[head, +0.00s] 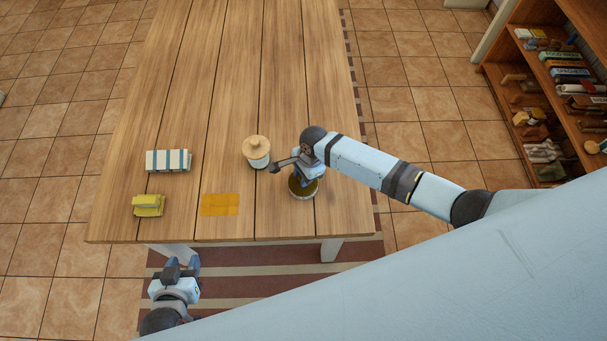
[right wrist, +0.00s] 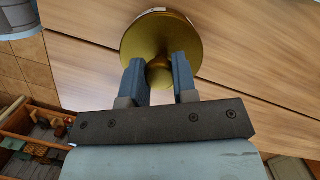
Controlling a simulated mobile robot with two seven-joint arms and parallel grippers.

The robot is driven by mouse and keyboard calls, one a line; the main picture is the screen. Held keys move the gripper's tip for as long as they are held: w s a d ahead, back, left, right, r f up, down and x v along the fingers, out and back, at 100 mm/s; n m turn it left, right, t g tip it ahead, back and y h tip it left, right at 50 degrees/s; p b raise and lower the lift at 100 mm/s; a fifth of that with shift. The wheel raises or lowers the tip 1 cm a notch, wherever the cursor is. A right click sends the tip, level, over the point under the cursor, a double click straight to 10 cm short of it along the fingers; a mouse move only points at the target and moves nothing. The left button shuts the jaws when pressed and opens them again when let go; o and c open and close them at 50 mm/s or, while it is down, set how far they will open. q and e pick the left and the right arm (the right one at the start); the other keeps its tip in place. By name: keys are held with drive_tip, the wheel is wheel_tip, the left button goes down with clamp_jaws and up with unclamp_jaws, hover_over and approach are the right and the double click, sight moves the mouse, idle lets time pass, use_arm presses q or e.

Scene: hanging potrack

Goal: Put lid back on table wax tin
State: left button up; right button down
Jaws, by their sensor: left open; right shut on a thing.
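A round gold lid (right wrist: 160,38) with a central knob shows in the right wrist view. My right gripper (right wrist: 160,75) is shut on the knob, one finger on each side. In the head view my right gripper (head: 298,172) is over the table's front right part, above a round gold-edged piece (head: 302,190). The gripper partly covers this piece, and I cannot tell lid from tin there, or whether they touch. My left gripper (head: 178,264) is open and empty, off the table's front edge at the lower left.
The wooden table (head: 225,80) is clear at the back. A pale jar with a wooden top (head: 257,150) stands close left of my right gripper. An orange cloth (head: 220,204), yellow blocks (head: 149,205) and a striped bundle (head: 168,161) lie left. A shelf (head: 500,85) stands right.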

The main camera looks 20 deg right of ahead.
drive_tip(key=shift+f, duration=0.1)
drive_tip(key=shift+c, duration=1.3)
unclamp_jaws()
drive_tip(key=v, duration=0.7)
idle(0.3)
drive_tip(key=s+a+n, duration=0.1)
drive_tip(key=s+f+n+t+y, duration=0.1)
drive_tip(key=s, duration=0.1)
drive_tip(key=s+a+f+n+t, duration=0.1)
drive_tip(key=n, duration=0.1)
drive_tip(key=shift+s+a+f, duration=0.15)
drive_tip(key=shift+s+a, duration=0.1)
drive_tip(key=shift+a, duration=0.15)
drive_tip(key=s+d+r+n+t, duration=0.2)
drive_tip(key=s+d+n+t, duration=0.1)
drive_tip(key=s+n, duration=0.3)
drive_tip(key=s+d+r+n+t, duration=0.3)
drive_tip(key=s+d+n+t, duration=0.1)
drive_tip(key=s+n+t, duration=0.2)
drive_tip(key=shift+s+n+h, duration=0.3)
drive_tip(key=shift+s+n, duration=0.45)
drive_tip(key=shift+n, duration=0.05)
